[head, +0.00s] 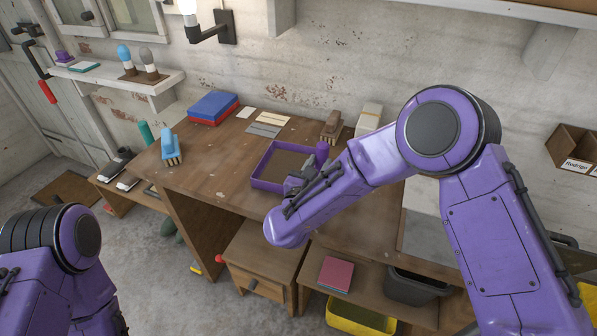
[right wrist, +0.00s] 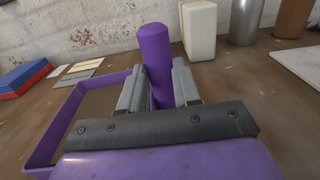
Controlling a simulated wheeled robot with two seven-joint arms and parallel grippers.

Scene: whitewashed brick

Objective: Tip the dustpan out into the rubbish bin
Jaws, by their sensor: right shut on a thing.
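The purple dustpan (head: 262,183) lies on the wooden workbench, a shallow tray with a thick upright purple handle (head: 322,153) at its right. My right gripper (head: 298,181) is at the dustpan's near right side, partly hidden by my own forearm. In the right wrist view, its two grey jaws are shut on the purple handle (right wrist: 156,55), with the tray (right wrist: 62,122) to the left. The inside of the tray looks brown; I cannot make out any loose rubbish. A dark grey bin (head: 417,290) stands low at the bench's right, its rim partly visible. My left gripper is out of view.
A yellow crate (head: 358,318) stands on the floor left of the bin. A red book (head: 336,274) lies on the low shelf. A blue brush (head: 171,147), blue-red box (head: 212,107) and pale block (head: 368,118) stand on the bench.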

